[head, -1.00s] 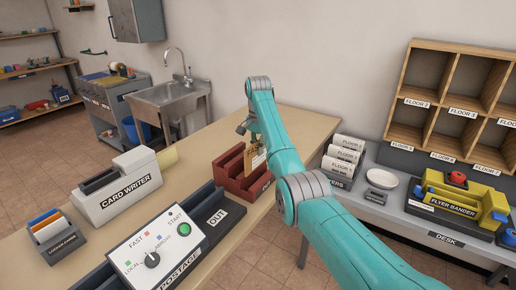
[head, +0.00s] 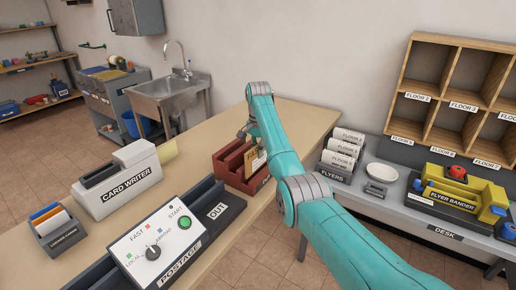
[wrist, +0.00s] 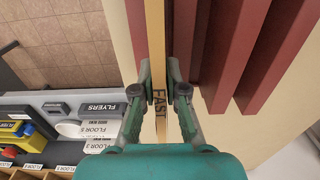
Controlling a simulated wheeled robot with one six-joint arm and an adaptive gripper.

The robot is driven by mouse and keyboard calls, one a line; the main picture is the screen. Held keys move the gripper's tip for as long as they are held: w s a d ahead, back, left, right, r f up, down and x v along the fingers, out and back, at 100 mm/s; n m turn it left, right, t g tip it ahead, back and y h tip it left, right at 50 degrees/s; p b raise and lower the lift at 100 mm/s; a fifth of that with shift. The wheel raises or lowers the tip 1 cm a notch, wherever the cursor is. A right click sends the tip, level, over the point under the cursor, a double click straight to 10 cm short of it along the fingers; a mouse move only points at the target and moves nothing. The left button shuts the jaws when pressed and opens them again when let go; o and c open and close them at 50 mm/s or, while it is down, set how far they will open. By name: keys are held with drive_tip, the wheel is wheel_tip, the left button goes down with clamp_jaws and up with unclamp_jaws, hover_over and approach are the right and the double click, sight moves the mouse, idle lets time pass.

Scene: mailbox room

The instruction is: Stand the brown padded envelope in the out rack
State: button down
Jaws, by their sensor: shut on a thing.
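The brown padded envelope (head: 259,160) is upright at the right end of the dark red rack (head: 228,163) in the head view. In the wrist view the envelope (wrist: 156,40) is a thin tan edge-on strip, lined up between two red rack walls. How deep it sits in the slot I cannot tell. My gripper (wrist: 159,88) is shut on its top edge, with a finger on each side, near the word FAST. The rack's front label is mostly hidden by my arm. In the head view my arm hides much of the gripper.
The card writer (head: 118,183) is to the left. The flyers holder (head: 340,160) and flyer bander (head: 455,198) are on the desk at right. The counter behind the rack is clear.

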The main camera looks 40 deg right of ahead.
sight(258, 168)
drive_tip(key=shift+f, duration=0.15)
drive_tip(key=shift+a+f, duration=0.1)
drive_tip(key=shift+f, duration=2.2)
drive_tip(key=c, duration=1.1)
unclamp_jaws()
drive_tip(key=shift+c, duration=0.2)
drive_tip(key=shift+r, duration=0.15)
drive_tip(key=shift+r, duration=3.4)
